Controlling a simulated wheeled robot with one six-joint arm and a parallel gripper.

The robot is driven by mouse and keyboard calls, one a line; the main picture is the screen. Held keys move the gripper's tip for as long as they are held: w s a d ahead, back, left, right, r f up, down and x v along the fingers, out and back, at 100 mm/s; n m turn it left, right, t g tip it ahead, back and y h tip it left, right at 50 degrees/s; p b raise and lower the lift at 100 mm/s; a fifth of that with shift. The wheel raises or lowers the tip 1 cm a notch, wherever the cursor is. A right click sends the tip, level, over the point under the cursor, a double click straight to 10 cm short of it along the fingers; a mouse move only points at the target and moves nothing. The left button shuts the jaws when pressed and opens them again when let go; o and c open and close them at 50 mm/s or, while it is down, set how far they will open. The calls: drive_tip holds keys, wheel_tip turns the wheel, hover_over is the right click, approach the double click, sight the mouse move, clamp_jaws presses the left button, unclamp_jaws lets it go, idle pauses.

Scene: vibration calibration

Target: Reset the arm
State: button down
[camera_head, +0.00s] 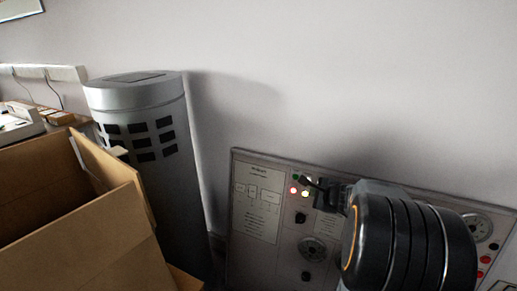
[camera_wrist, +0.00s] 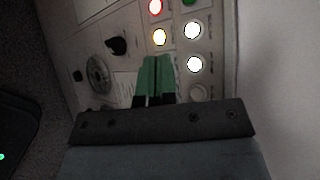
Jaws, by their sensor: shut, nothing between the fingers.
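My gripper (camera_wrist: 154,62) shows in the wrist view with its two green-tipped fingers together and nothing between them. The fingertips are over the control panel (camera_wrist: 127,80), close to a lit yellow light (camera_wrist: 160,37) and several lit white lights. Whether they touch the panel I cannot tell. In the head view my gripper (camera_head: 308,182) is a small dark shape in front of the panel (camera_head: 259,236), near a red and a yellow light. My dark, rounded arm link hides much of the panel's right part.
An open cardboard box (camera_head: 85,235) stands at the lower left. A grey cylinder (camera_head: 150,125) with dark square openings stands behind it. A desk with small items (camera_head: 30,120) is at the far left. The wall above the panel is bare.

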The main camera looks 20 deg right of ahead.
drive_tip(key=s+a+r+n+g+y+p, duration=0.2)
drive_tip(key=s+a+r+n+p, duration=0.1)
drive_tip(key=a+r+n+p, duration=0.5)
drive_tip(key=s+a+r+n+g+y+p, duration=0.2)
drive_tip(key=a+r+n+p, duration=0.3)
drive_tip(key=a, duration=0.4)
drive_tip(key=s+a+r+n+g+h+p, duration=0.3)
drive_tip(key=s+a+r+n+h+p, duration=0.1)
drive_tip(key=s+r+n+p, duration=0.6)
drive_tip(key=shift+s+a+r+n+g+p, duration=0.3)
drive_tip(key=shift+s+a+g+p, duration=0.15)
drive_tip(key=shift+s, duration=0.3)
